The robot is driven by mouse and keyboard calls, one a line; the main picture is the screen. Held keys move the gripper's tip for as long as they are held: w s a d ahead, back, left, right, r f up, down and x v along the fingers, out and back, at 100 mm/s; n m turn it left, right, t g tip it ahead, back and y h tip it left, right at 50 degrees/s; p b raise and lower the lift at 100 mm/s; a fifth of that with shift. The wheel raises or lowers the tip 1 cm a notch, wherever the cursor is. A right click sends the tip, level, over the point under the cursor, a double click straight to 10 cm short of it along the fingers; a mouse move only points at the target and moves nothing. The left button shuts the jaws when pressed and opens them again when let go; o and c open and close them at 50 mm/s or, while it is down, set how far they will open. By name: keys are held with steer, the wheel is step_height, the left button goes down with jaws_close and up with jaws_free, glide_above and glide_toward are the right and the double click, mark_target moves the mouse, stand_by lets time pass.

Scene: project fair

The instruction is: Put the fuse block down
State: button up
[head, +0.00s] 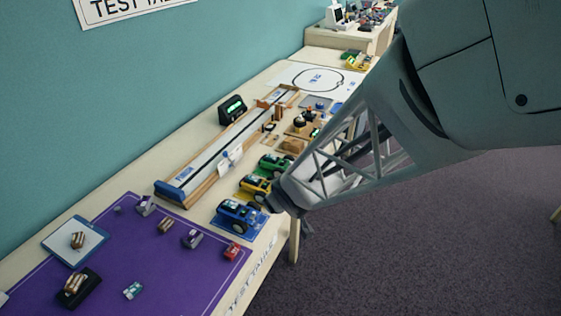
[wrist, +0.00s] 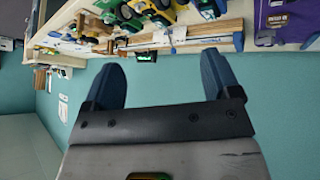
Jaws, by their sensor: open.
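My gripper (wrist: 162,76) shows in the wrist view with its two blue fingers wide apart and nothing between them. In the head view my arm comes from the upper right, and its dark end lies by the table's front edge, just right of the blue car. I cannot tell for sure which thing is the fuse block. Small parts lie on the purple mat (head: 130,235), among them a red block (head: 232,250), a green-and-white part (head: 133,290) and a tan-striped piece in a black holder (head: 77,287). My gripper is apart from all of these.
Blue (head: 240,214), yellow (head: 256,187) and green (head: 276,164) toy cars stand beside a long wooden track (head: 215,150). A black display (head: 232,109) stands behind it. A blue-edged tray (head: 75,242) lies on the left. The purple mat has bare patches.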

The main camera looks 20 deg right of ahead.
steer(key=s+r+m+g, duration=0.4)
steer(key=s+r+g, duration=0.1)
steer(key=s+r, duration=1.1)
steer(key=shift+s+a+r, duration=0.3)
steer(key=shift+s, duration=0.95)
steer(key=c, duration=0.4)
steer(key=shift+w, duration=0.1)
